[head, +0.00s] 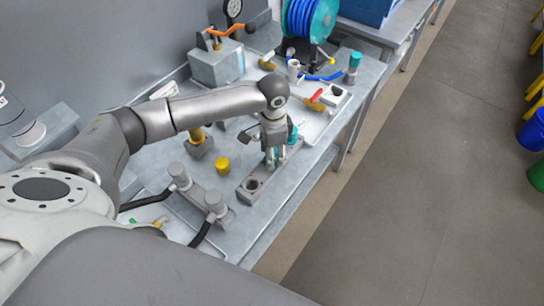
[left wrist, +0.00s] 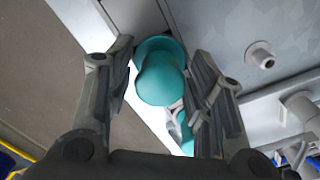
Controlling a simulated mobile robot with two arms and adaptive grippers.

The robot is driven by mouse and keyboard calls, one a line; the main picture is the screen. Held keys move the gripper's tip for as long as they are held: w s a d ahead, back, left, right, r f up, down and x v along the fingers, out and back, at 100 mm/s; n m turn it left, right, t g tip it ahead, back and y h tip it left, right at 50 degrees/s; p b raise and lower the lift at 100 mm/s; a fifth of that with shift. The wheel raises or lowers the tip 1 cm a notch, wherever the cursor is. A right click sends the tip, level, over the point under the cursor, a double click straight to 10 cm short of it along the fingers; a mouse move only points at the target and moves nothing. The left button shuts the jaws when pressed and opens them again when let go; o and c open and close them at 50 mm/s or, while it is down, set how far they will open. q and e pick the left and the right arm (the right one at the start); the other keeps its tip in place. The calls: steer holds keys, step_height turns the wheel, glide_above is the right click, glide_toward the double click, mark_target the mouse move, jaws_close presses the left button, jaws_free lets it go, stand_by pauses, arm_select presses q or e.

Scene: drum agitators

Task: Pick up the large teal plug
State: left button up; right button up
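The large teal plug (left wrist: 160,78) stands between the two fingers of my left gripper (left wrist: 163,72) in the left wrist view. The fingers are open, one on each side, with narrow gaps seeming to remain. In the head view, the left gripper (head: 272,162) points down over a grey block (head: 246,197) on the bench and hides much of the teal there. Another teal piece (left wrist: 185,132) shows partly behind the right finger in the left wrist view. My right gripper is in neither view.
The block has an open round hole (head: 252,184) nearer the camera. A yellow knob (head: 222,164) and a grey fitting with two capped posts (head: 200,195) stand to the left. A red-handled valve (head: 315,98) lies beyond the gripper. The bench's right edge is close by.

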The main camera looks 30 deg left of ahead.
arm_select(q)
steer(key=shift+c, duration=1.1)
steer(key=c, duration=0.5)
steer(key=shift+c, duration=0.2)
steer(key=shift+w+r, duration=0.1)
steer(key=shift+r, duration=0.25)
step_height(320, 180, up, 2)
steer(key=shift+r+b, duration=0.1)
steer(key=shift+b, duration=0.7)
steer(key=s+d+r+b, duration=0.1)
steer(key=s+d+r, duration=0.7)
steer(key=s+r, duration=0.2)
steer(key=shift+s+d, duration=0.4)
steer(key=shift+s, duration=0.15)
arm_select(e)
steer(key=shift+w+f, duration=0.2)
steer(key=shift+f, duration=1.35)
arm_select(q)
steer(key=shift+r, duration=0.1)
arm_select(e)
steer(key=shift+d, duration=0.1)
